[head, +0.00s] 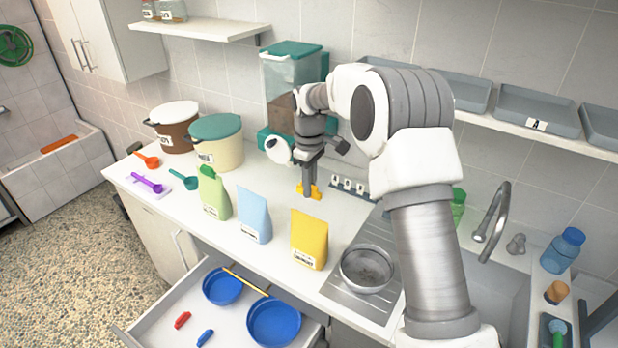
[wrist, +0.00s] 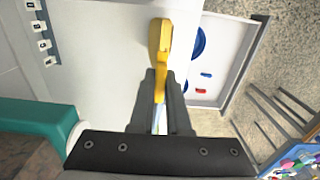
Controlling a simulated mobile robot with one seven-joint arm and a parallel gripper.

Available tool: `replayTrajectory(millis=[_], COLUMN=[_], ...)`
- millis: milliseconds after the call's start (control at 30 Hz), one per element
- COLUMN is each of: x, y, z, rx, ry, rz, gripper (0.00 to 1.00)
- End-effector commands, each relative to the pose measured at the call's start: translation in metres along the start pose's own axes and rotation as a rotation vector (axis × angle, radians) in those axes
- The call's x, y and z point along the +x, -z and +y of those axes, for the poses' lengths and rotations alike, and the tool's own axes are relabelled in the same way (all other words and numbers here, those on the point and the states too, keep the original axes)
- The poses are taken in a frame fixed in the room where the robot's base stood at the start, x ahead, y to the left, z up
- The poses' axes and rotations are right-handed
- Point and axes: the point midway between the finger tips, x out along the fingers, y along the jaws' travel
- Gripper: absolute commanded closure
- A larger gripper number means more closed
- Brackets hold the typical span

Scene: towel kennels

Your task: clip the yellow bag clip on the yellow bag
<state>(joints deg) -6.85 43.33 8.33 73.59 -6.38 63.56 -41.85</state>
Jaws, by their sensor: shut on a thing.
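The yellow bag clip (head: 315,192) is between the fingertips of my gripper (head: 309,186), low over the counter behind the bags. In the wrist view the clip (wrist: 160,42) sticks out lengthwise beyond the shut fingers of my gripper (wrist: 161,85). Part of the clip is hidden between the fingers. The yellow bag (head: 309,240) stands upright on the counter near its front edge, with a label low on its front. My gripper is behind the yellow bag, apart from it. I cannot make out the yellow bag in the wrist view.
A light blue bag (head: 254,214) and a green bag (head: 215,196) stand left of the yellow bag; a metal bowl (head: 367,268) is to its right. A dispenser (head: 291,85) and labelled rack (head: 353,188) stand behind. The open drawer (head: 240,334) below holds blue bowls and small clips.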

Motion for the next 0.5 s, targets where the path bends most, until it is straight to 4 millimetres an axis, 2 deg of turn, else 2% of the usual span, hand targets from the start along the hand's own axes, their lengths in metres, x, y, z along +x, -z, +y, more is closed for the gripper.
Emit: replayTrajectory(millis=[267, 500], x=[0.008, 0.028], y=[0.000, 0.000], z=[0.000, 0.000], rx=[-0.001, -0.001], ry=[0.000, -0.001], rz=[0.000, 0.000], gripper=[1.00, 1.00])
